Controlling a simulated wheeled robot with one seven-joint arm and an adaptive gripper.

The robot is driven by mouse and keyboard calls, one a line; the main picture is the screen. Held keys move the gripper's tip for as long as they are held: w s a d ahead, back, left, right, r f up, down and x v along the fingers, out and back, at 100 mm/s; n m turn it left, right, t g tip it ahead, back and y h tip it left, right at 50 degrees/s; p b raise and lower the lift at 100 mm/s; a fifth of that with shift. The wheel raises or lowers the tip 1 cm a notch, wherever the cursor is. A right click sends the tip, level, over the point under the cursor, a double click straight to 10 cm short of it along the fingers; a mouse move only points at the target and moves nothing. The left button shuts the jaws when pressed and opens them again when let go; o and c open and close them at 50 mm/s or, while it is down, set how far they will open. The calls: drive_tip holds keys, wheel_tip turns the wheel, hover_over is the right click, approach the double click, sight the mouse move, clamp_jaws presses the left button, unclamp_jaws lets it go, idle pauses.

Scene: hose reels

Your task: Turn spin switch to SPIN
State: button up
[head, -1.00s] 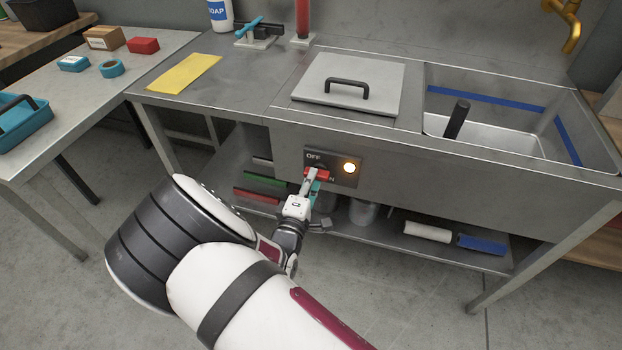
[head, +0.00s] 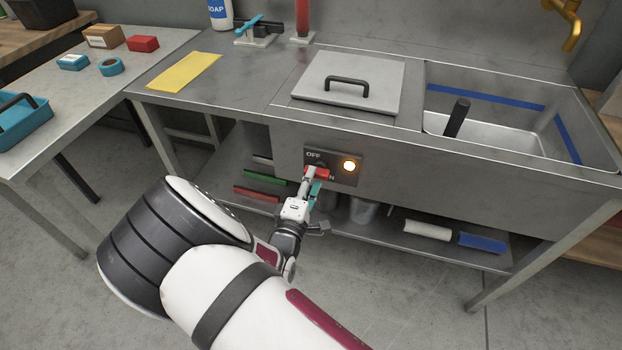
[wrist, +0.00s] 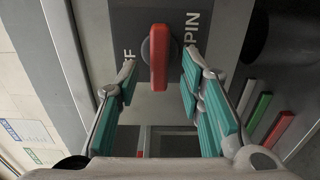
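The spin switch is a red bar handle (head: 322,173) on a dark plate (head: 342,178) on the front of the steel sink unit. In the head view, OFF shows above it and an N shows below right; my gripper (head: 311,181) covers part of the plate. The wrist view shows the red handle (wrist: 159,58) lying between the label ending in F on the left and SPIN on the right. There, my open gripper (wrist: 160,75) has one teal-padded finger on each side of the handle, with gaps visible.
A grey lid (head: 335,75) with a black handle lies on the sink unit, left of the basin (head: 490,133). A lower shelf (head: 400,246) holds a white roll (head: 427,231) and a blue item (head: 481,242). A side table (head: 85,95) stands left. Floor in front is clear.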

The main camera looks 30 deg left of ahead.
drive_tip(key=v, duration=0.6)
drive_tip(key=shift+s, duration=0.2)
drive_tip(key=shift+d, duration=0.1)
